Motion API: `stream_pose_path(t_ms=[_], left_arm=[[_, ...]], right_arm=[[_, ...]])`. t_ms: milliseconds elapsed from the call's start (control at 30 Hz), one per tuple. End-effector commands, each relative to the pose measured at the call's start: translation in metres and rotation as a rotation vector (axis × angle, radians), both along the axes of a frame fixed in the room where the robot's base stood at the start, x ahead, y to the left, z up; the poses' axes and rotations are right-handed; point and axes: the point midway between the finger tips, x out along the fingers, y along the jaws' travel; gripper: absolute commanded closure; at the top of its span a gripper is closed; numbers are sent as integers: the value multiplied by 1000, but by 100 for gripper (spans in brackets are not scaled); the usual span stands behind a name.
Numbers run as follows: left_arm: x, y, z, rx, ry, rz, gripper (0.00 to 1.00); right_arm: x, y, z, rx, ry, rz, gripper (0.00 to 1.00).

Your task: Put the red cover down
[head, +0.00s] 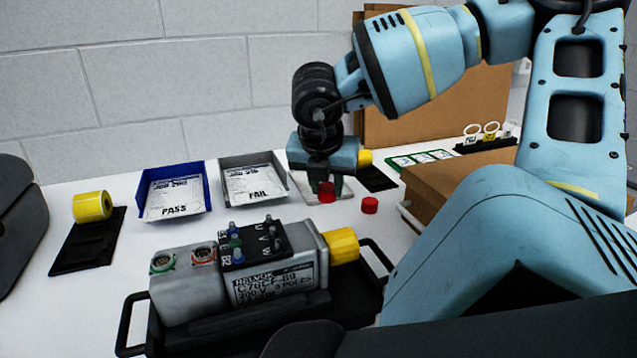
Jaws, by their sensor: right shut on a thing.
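My right gripper (326,184) points down over the table, behind the servo motor. It is shut on a red cover (327,194), held at the fingertips just above or at the table surface; I cannot tell whether it touches. A second red cover (370,205) lies on the white table just to the right of the held one. The grey servo motor (245,275) lies in a black tray (130,330) in front, with a yellow cap (342,245) on its right end. My left gripper is not in view.
A blue PASS bin (205,190) and a grey FAIL bin (285,168) stand behind the motor. A yellow roll (92,206) sits on a black stand (88,245) at left. Another yellow piece (365,157) is behind my gripper. Cardboard boxes (465,185) stand at right.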

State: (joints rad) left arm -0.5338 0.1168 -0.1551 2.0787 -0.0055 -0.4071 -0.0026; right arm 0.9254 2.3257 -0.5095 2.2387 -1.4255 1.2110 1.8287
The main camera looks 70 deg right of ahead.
Motion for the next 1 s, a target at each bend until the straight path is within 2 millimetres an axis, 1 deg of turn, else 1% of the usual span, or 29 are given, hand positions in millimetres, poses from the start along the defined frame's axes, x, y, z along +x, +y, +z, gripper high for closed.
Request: stream_pose_path(t_ms=[33,100,233,367,467,700,1000], left_arm=[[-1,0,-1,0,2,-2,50],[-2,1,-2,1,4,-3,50],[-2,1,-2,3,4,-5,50],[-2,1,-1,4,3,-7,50],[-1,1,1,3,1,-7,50],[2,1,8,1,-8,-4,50],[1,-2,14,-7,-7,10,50]], right_arm=[[-3,-6,-4,1,0,-26,92],[-6,-10,-7,0,-1,-49,92],[-8,-14,-9,0,-1,-66,92],[-7,-16,-9,1,-1,-66,92],[0,-26,-10,3,-1,-66,92],[25,-71,-15,4,-2,-67,92],[54,-123,-21,3,-2,-66,92]])
